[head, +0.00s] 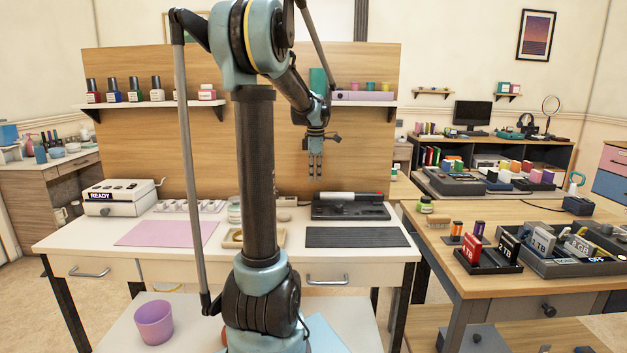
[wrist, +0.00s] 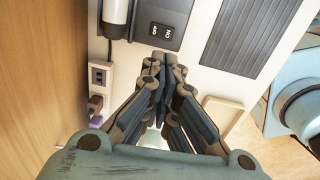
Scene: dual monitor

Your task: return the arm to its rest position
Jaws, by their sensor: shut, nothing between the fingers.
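My gripper (head: 315,171) hangs pointing down in the head view, above the back of the white desk (head: 110,238) and in front of the wooden back panel. In the wrist view my gripper (wrist: 160,62) has its fingers together at the tips, with nothing between them. My arm rises in the middle of the head view and bends over to the right toward the desk. It hides part of the desk and panel behind it.
Below my gripper a dark stand (head: 350,212) holds a white and black tool with a red part. A dark ribbed mat (head: 356,237) and a pink mat (head: 166,233) lie on the desk. A shelf (head: 160,104) with bottles is behind. A right-hand table (head: 470,279) holds trays.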

